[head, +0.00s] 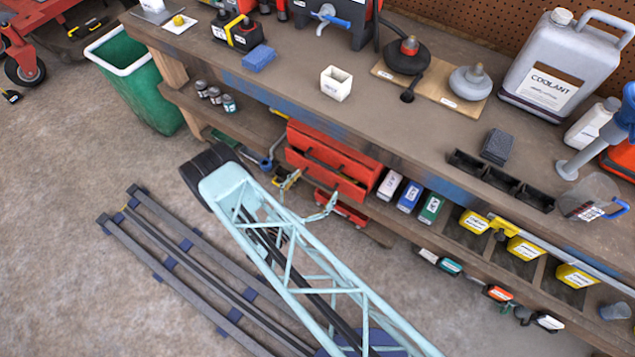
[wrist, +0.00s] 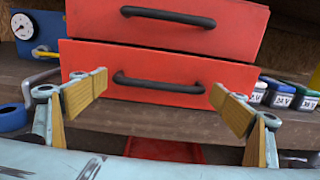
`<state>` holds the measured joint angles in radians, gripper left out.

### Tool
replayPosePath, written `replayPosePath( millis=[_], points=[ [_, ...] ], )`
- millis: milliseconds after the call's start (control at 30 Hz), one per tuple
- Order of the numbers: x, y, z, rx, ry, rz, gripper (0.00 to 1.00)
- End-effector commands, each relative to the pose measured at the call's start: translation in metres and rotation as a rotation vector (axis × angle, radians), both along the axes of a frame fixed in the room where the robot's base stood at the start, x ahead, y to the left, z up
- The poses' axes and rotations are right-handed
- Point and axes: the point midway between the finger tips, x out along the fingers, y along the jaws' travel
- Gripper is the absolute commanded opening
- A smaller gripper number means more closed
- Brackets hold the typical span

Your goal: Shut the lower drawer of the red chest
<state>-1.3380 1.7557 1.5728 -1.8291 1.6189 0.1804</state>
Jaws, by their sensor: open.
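The red chest (head: 335,146) stands on the shelf under the workbench. Its upper drawer (wrist: 165,36) and lower drawer (wrist: 185,66) each have a dark bar handle. The lower drawer (head: 345,187) faces my gripper; how far it stands out is hard to judge. My gripper (head: 305,197) is open and empty in front of the chest. In the wrist view, my gripper (wrist: 158,90) has its fingertips spread to either side of the lower drawer's handle (wrist: 158,84). Contact with the drawer front cannot be told.
A red tray-like thing (head: 342,208) lies below the chest at the shelf's front. Small labelled boxes (head: 408,196) stand right of the chest. A gauge (wrist: 22,25) is at its left. The workbench top (head: 290,95) overhangs the shelf. Dark rails (head: 190,270) lie on the floor.

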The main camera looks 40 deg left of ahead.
Motion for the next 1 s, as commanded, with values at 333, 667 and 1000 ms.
replayPosePath(
  millis=[333, 667, 1000],
  points=[
    [0.0107, 0.0001, 0.0001, 0.0, 0.0, 0.0, 0.91],
    [0.0106, 0.0002, 0.0001, 0.0, 0.0, 0.0, 0.83],
    [0.0092, 0.0035, -0.0003, 0.001, 0.0, 0.006, 0.68]
  ],
)
